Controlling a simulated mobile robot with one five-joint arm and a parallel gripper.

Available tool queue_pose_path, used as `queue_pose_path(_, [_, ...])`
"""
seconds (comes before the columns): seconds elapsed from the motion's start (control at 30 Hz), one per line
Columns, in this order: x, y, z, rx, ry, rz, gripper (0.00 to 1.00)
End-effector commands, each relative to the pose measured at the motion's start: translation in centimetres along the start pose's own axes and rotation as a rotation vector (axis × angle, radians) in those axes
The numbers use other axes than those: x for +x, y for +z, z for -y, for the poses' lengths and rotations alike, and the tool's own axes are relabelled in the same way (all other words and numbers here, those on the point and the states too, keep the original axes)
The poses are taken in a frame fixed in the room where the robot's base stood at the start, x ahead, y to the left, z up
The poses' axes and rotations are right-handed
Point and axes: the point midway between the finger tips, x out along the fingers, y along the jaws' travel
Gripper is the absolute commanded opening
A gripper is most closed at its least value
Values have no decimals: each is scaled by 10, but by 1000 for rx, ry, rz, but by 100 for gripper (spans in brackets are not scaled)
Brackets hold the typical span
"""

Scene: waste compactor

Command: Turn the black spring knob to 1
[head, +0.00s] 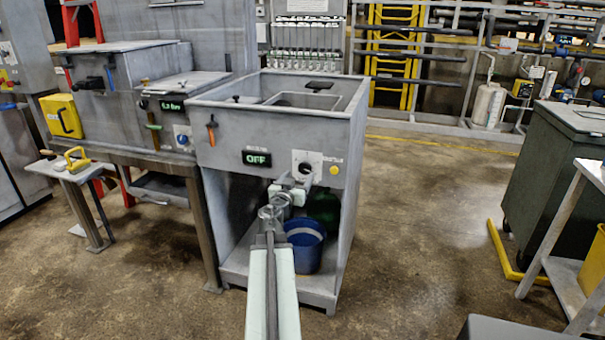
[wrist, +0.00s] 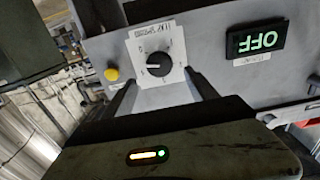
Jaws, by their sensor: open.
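The black knob (wrist: 158,64) sits on a white dial plate (wrist: 157,47) with marks around it, on the grey front panel. The wrist view shows the panel upside down. The number it points to is too small to read. In the head view the knob (head: 305,168) is small, just above the end of my arm. My gripper (wrist: 161,88) is open, its two dark fingers reaching toward the dial. The fingertips appear on either side below the knob in the wrist view, apart from it. In the head view my gripper (head: 300,183) is in front of the panel.
A display reading OFF (head: 257,159) and a yellow button (head: 334,170) flank the dial. An orange-handled lever (head: 211,130) is at the panel's left. A blue bucket (head: 305,246) stands in the open cabinet below.

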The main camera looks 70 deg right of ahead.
Motion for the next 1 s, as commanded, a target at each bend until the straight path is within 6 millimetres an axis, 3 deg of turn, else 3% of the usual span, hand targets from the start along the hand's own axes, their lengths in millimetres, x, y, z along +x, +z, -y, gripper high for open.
queue_pose_path(0.2, [45,0,1,0,2,0,67])
queue_pose_path(0.3, [57,0,1,0,1,0,67])
queue_pose_path(0.57, [58,0,0,0,1,1,67])
queue_pose_path(0.7, [58,0,0,0,1,1,28])
queue_pose_path(0.8, [58,0,0,0,1,1,6])
queue_pose_path(1.0, [58,0,0,-16,1,1,6])
